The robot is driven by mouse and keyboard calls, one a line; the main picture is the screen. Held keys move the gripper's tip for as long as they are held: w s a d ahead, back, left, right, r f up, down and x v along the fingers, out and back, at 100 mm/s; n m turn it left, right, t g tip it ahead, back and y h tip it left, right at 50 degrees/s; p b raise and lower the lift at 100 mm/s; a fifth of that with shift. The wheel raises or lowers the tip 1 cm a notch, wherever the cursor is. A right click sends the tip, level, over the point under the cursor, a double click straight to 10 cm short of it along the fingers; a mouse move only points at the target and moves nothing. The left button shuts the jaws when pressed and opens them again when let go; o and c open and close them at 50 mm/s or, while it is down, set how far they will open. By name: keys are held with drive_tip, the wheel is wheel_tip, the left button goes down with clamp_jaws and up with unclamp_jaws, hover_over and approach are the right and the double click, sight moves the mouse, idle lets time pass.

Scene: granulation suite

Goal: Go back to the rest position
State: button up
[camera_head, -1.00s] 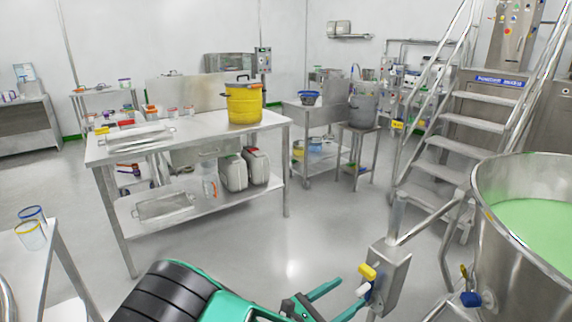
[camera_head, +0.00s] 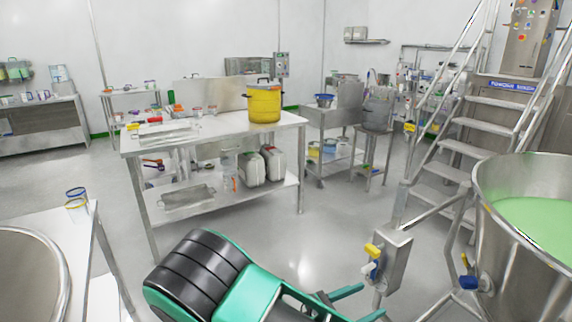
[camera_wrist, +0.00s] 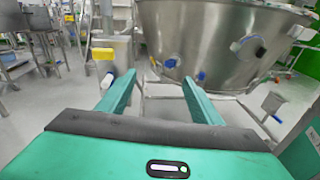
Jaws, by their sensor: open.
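My gripper (camera_wrist: 155,95) is open in the wrist view, its two teal fingers spread apart with nothing between them. In the head view my gripper (camera_head: 362,302) shows at the bottom, partly cut off by the picture edge. I cannot tell whether the gripper touches anything.
A steel table (camera_head: 290,118) bears a yellow drum (camera_head: 264,103). Steel stairs (camera_head: 465,147) rise at the right. The grey floor (camera_head: 325,230) between is clear.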

drive_tip(key=s+d+r+m+g+y, duration=0.4)
drive_tip(key=d+m+g, duration=0.1)
drive_tip(key=d+m, duration=0.3)
drive_tip(key=s+d+r+m+g+y, duration=0.35)
drive_tip(key=d+m+g, duration=0.3)
drive_tip(key=d, duration=0.25)
drive_tip(key=s+d+r+m+t+y, duration=0.1)
drive_tip(key=s+r+m+t+y, duration=0.1)
drive_tip(key=s+r+m+y, duration=0.2)
drive_tip(key=s+d+r+m+t+y, duration=0.2)
drive_tip(key=s+r+m+y, duration=0.2)
drive_tip(key=s+r+m, duration=0.4)
drive_tip(key=s+m, duration=0.2)
drive_tip(key=s, duration=0.3)
drive_tip(key=shift+d, duration=0.2)
